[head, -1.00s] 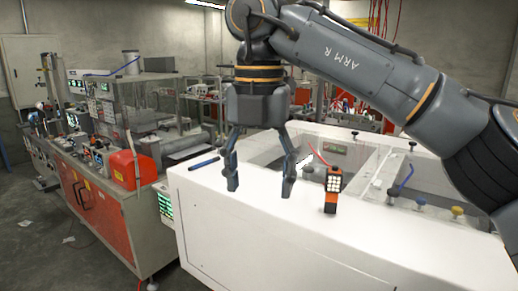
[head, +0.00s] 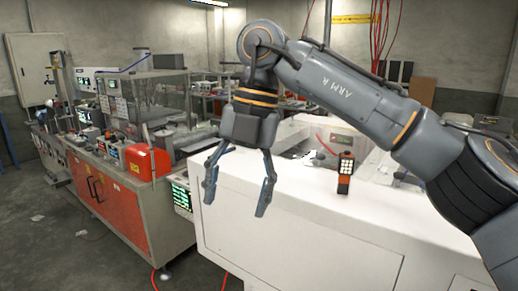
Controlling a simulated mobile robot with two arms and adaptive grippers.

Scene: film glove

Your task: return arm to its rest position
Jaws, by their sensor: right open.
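My right arm (head: 345,88), marked "ARM R", comes in from the right side of the head view and bends down at its wrist. Its gripper (head: 236,207) points downward with its two fingers spread wide and nothing between them. The fingers show in front of the left end of the white machine's top. My left gripper is not in view.
A white machine (head: 330,245) fills the lower right. An orange and black handheld device (head: 345,174) stands upright on its top. A workbench with orange doors (head: 115,205) and a red box (head: 147,161) stands left. Grey floor (head: 70,255) is open at lower left.

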